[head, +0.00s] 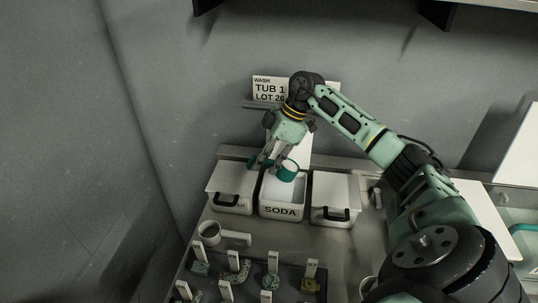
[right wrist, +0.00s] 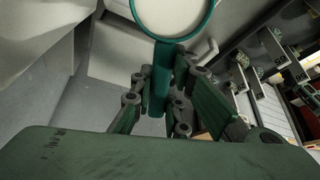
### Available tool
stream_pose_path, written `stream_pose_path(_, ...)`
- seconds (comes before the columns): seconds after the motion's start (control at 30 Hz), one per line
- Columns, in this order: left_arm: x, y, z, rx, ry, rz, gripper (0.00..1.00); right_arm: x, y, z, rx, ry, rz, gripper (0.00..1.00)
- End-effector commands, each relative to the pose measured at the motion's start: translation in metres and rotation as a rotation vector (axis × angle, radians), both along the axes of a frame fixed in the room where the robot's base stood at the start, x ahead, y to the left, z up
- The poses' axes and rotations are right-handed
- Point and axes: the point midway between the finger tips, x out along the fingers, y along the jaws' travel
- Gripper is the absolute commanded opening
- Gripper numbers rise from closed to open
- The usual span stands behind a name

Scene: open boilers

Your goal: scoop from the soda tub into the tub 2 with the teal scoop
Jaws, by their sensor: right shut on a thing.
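My right gripper (head: 264,160) is shut on the handle of the teal scoop (head: 287,171), over the open soda tub (head: 281,212). The scoop's round top looks pale inside; I cannot tell whether that is powder. The soda tub is white, marked SODA, with white inside. In the right wrist view the teal scoop (right wrist: 158,88) has its handle between the fingers (right wrist: 160,95) and its ring at the top edge. Lidded white tubs stand at the left (head: 231,180) and right (head: 336,188) of the soda tub; I cannot read which is tub 2. My left gripper is not in view.
A wall sign (head: 268,89) reads WASH TUB 1 LOT 26, partly hidden by my arm. A white cup with a handle (head: 210,233) stands in front of the left tub. A dark tray (head: 250,282) with several labelled pieces lies at the front.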

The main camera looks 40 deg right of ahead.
Motion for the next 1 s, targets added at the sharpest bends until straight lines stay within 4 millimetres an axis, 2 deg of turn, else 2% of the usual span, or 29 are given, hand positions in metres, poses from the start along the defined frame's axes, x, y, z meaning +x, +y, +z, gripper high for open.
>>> stream_pose_path(0.03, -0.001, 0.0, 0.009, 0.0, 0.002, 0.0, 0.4, 0.001, 0.002, 0.006, -0.009, 0.005, 0.001, 0.0)
stream_pose_path(0.6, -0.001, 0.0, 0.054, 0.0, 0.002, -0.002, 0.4, 0.011, 0.019, 0.016, -0.13, 0.073, 0.003, 0.0)
stream_pose_path(1.0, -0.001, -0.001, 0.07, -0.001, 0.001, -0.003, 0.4, 0.017, 0.03, 0.018, -0.211, 0.123, 0.003, 0.0)
